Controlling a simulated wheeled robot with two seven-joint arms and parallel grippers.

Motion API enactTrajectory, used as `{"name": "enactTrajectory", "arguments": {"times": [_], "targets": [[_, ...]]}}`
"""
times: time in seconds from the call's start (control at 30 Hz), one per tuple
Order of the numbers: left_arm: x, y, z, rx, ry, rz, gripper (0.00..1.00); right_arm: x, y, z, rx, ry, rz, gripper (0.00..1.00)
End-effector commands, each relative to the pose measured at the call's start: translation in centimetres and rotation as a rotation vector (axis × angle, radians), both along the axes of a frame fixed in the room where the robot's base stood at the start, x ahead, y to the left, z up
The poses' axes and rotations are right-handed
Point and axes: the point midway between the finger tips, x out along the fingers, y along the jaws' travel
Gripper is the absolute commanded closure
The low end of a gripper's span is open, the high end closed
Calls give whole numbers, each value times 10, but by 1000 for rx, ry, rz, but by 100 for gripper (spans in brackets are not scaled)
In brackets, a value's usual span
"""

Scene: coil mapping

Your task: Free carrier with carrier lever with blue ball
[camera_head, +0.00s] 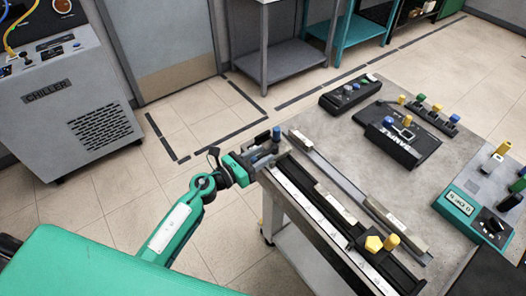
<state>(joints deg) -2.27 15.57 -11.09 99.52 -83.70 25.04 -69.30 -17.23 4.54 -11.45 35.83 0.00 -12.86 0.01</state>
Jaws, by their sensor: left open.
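The carrier lever with the blue ball (276,133) stands upright at the far left end of the long rail (318,212) on the table. My left gripper (262,157) is open at that end, just left of and below the blue ball. It is close around or beside the carrier; I cannot tell whether it touches. The carrier body is mostly hidden by the gripper. My right gripper is not in view.
On the table (320,132) stand a black control box (348,95), a sample stage (400,135) with small knobs, and a teal meter (462,204) at right. A thin bar (396,222) lies beside the rail. A chiller (70,105) stands on the floor at left.

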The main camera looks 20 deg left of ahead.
Motion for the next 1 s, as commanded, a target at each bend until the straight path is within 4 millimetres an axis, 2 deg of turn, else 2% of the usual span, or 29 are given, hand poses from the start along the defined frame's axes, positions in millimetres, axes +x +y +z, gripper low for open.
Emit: {"name": "enactTrajectory", "arguments": {"times": [0.13,0.4,0.43,0.63,1.0], "targets": [[8,-6,0,1,0,-1,60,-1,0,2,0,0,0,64],[9,-7,-1,0,1,-1,60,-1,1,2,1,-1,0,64],[9,-7,-1,0,1,-1,62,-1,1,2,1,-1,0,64],[9,-7,-1,0,1,-1,100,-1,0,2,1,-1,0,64],[9,-6,-3,2,-1,-29,100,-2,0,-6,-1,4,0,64]]}}
